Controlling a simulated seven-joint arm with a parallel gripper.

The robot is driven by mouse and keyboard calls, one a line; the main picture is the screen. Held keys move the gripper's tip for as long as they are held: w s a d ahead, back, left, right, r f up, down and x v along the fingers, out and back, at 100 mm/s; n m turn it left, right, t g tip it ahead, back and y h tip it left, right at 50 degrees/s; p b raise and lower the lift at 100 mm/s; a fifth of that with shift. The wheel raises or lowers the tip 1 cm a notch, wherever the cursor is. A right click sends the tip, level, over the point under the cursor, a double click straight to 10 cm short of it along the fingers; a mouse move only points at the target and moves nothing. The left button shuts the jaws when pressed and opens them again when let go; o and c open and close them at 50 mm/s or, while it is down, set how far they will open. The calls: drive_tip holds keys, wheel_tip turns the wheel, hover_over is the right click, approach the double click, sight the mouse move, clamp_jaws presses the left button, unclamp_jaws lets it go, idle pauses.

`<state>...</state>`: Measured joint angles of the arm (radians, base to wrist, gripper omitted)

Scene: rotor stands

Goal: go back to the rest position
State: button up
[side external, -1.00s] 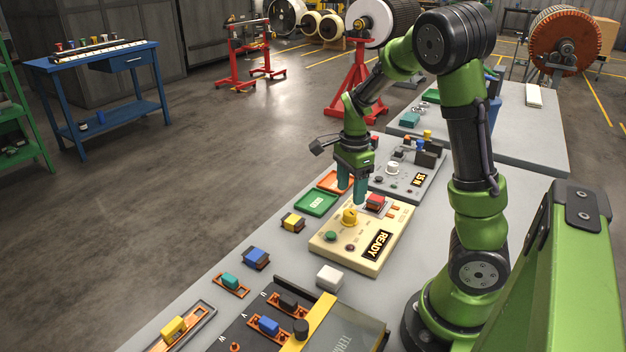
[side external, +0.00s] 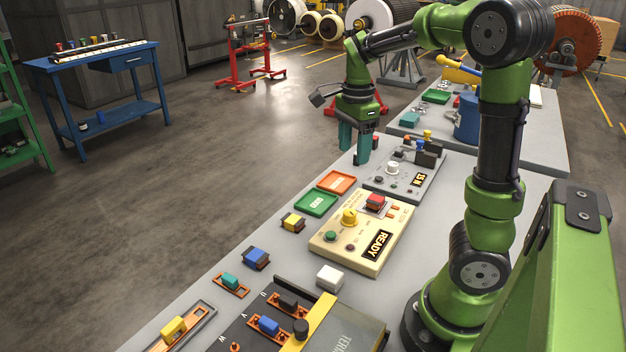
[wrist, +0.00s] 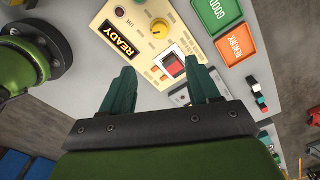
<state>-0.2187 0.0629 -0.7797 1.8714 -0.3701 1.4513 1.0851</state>
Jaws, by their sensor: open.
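My gripper (side external: 353,145) is open and empty, raised above the table near the grey instrument box. In the wrist view its two teal fingers (wrist: 158,90) are spread apart with nothing between them. The cream tester box (side external: 335,245) with a READY display, a yellow knob and a red switch (side external: 376,201) lies in front of it. The red switch also shows beyond the fingers in the wrist view (wrist: 172,66). My gripper touches none of these.
An orange tray (side external: 337,181) and a green tray (side external: 316,203) lie beside the tester. The grey box (side external: 405,180) with a small display stands behind. Coloured blocks, a white block (side external: 330,277) and a black-and-yellow fixture (side external: 290,325) occupy the near table. A blue container (side external: 467,118) stands on the far table.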

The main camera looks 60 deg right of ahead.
drive_tip(key=s+a+r+n+t+y, duration=0.1)
drive_tip(key=s+a+n+t, duration=0.2)
drive_tip(key=a+n, duration=0.7)
drive_tip(key=s+a+r+n+t+y, duration=0.1)
drive_tip(key=s+a+r+n+t, duration=0.1)
drive_tip(key=a+n, duration=0.7)
drive_tip(key=shift+s+a+n+t, duration=0.45)
drive_tip(key=shift+a+t, duration=0.4)
drive_tip(key=shift+t, duration=0.25)
drive_tip(key=shift+c, duration=0.2)
